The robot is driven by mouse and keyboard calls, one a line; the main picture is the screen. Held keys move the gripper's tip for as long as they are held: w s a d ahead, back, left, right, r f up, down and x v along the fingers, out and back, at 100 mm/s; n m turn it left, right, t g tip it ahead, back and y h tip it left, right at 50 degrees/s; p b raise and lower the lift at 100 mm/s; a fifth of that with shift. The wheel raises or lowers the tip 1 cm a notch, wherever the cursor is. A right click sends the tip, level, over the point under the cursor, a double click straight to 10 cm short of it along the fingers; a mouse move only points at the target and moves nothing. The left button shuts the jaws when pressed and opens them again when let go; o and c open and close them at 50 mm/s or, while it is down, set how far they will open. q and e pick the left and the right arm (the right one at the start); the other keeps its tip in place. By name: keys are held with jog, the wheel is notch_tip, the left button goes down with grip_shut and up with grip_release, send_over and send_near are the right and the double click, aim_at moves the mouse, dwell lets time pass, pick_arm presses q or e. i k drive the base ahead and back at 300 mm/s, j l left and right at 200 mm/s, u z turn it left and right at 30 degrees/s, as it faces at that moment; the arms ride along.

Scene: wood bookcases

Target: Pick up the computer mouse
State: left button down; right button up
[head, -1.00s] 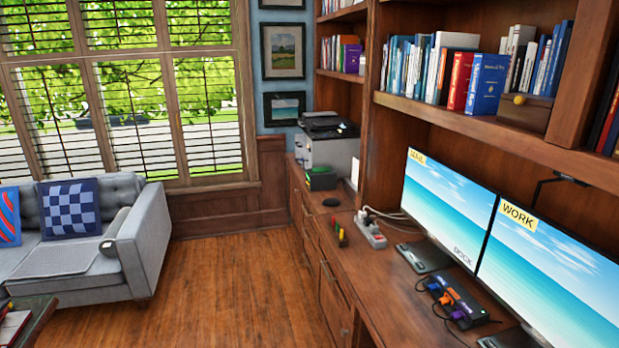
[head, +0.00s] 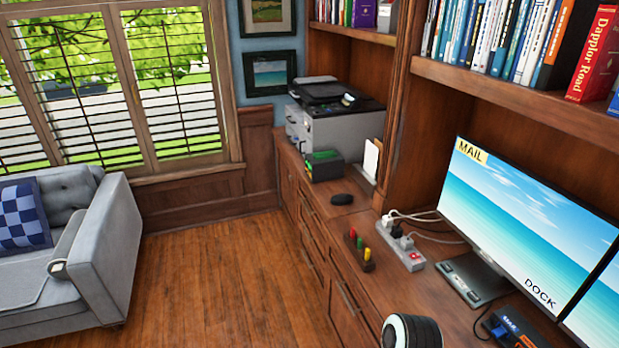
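A small dark rounded object that looks like the computer mouse (head: 341,199) lies on the wooden counter (head: 340,222). It is in front of the printer and the green-topped box, apart from both. Neither of my grippers shows in the head view. A white and black rounded part at the bottom edge, right of centre, looks like a piece of my own arm. No fingers are visible on it.
A printer (head: 335,125) and a green-topped black box (head: 324,166) stand behind the dark object. A peg block (head: 359,252), a power strip (head: 402,247) with cables and a monitor (head: 530,225) are nearer. The wood floor (head: 225,275) beside the grey sofa (head: 100,235) is clear.

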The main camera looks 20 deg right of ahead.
aim_at(340, 199)
jog(key=i+z, duration=0.1)
jog(key=i, duration=0.45)
jog(key=i+j+z, duration=0.1)
jog(key=i, duration=0.45)
jog(key=i+j+z, duration=0.1)
jog(key=i, duration=0.4)
jog(key=i+j+z, duration=0.15)
jog(key=i+z, duration=0.2)
jog(key=i+j+z, duration=0.2)
jog(key=z, duration=0.2)
jog(key=i+j+z, duration=0.35)
